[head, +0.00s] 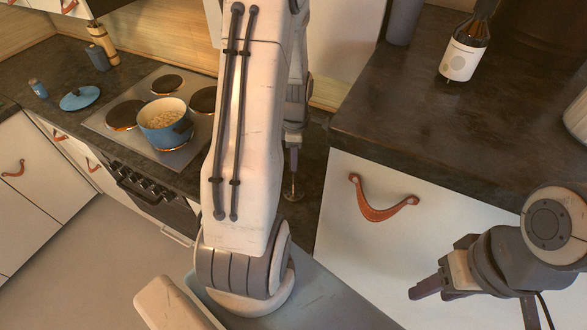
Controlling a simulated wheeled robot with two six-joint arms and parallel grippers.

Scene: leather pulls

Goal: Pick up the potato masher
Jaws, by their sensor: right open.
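My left arm fills the middle of the head view and hides much of the counter behind it. My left gripper (294,140) shows only partly behind that arm, pointing down, and I cannot tell whether its fingers are apart. A small metallic end (292,191) shows just below it, over the dark counter. This may be part of the potato masher, but too little is visible to be sure. I cannot tell whether the gripper touches it. My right gripper (468,304) is open and appears empty at the lower right, in front of the white drawer front.
A blue pot (177,134) with pale contents sits on the stove (196,150). Its blue lid (80,98) lies on the left counter. A leather pull (381,212) sticks out below.

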